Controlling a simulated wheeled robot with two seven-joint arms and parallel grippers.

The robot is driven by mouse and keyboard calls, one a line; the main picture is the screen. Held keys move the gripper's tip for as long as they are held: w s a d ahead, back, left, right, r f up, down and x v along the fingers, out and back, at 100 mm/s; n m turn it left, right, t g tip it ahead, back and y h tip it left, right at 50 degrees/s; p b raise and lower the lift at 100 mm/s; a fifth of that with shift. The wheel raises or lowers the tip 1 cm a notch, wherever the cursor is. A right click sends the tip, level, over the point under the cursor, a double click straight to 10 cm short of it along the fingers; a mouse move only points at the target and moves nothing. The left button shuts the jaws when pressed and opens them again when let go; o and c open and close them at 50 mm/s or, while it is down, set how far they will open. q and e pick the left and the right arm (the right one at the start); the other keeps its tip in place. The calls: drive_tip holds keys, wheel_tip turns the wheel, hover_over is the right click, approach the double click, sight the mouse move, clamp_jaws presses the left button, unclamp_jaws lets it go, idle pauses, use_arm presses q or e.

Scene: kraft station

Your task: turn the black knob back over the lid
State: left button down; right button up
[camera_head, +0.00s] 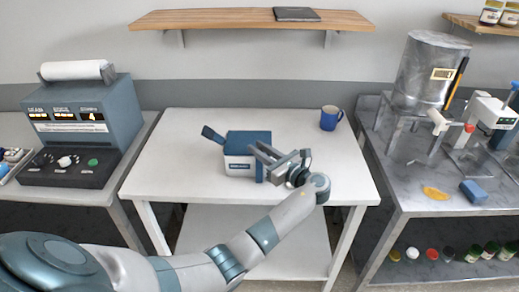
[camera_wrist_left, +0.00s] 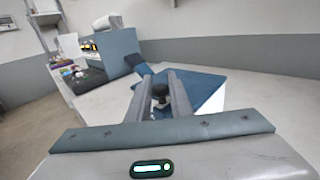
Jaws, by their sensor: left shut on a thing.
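A small box (camera_head: 241,166) with white sides and a blue lid (camera_head: 247,139) stands on the middle white table. In the left wrist view the blue lid (camera_wrist_left: 205,88) spreads behind and right of the fingers. A blue flap (camera_head: 212,134) sticks up at the box's left side. My left gripper (camera_head: 262,158) reaches the box's right side from the right. In the left wrist view the black knob (camera_wrist_left: 161,90) sits between the two fingers of my left gripper (camera_wrist_left: 160,88), which is shut on it. The knob is hidden in the head view. My right gripper is out of view.
A blue mug (camera_head: 331,118) stands at the table's back right. A blue-grey machine with a white roll (camera_head: 77,70) is on the left bench. A metal tank (camera_head: 428,75) stands on the right bench. The table's left part is bare.

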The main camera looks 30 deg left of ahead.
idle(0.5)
use_arm(q)
drive_tip(key=c, duration=1.6)
unclamp_jaws()
drive_tip(key=shift+c, duration=0.2)
drive_tip(key=shift+b+v, duration=0.3)
drive_tip(key=shift+v, duration=0.45)
drive_tip(key=b+v, duration=0.4)
drive_tip(key=v, duration=1.2)
drive_tip(key=shift+w+b, duration=0.25)
drive_tip(key=shift+b, duration=0.1)
drive_tip(key=shift+f, duration=0.15)
